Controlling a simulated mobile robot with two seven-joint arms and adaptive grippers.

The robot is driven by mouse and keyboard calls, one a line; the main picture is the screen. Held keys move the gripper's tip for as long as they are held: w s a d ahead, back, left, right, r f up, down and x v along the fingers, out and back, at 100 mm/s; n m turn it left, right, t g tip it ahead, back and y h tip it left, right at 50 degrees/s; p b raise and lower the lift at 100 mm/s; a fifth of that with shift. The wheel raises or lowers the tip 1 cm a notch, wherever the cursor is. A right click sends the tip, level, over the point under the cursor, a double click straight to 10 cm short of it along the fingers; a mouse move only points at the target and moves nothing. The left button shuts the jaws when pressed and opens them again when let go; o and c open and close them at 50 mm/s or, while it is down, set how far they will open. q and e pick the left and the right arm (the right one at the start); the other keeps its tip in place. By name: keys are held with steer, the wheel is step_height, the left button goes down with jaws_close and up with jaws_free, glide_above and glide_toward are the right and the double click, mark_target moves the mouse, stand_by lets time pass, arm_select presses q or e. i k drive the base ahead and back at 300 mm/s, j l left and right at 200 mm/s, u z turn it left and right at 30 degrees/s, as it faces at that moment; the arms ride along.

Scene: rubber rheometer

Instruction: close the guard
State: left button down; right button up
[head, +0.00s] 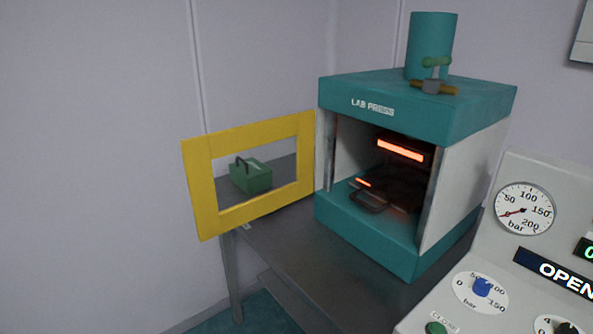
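The guard (205,200) is a yellow frame with a see-through window, on the left side of the teal and grey lab press (365,229). It stands swung open to the left, leaving the press front uncovered. Inside the press, glowing orange bars (401,149) and a dark plate with a loop handle (370,203) show. Neither of my grippers is in the head view.
A green box with a handle (251,179) shows through the guard's window, on the dark table (330,272). A control panel (507,248) with a bar gauge (524,209), knobs and an "OPEN" display stands at the right front. Bare table lies before the press.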

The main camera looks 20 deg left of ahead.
mark_target(198, 152)
steer(key=i+j+z, duration=0.2)
steer(key=j+z, duration=1.3)
steer(key=j, duration=0.9)
steer(key=k+j, duration=0.15)
steer(key=j, duration=0.5)
steer(key=j+z, duration=0.1)
steer(key=j, duration=0.55)
steer(key=k+z, duration=0.1)
steer(key=k, duration=0.95)
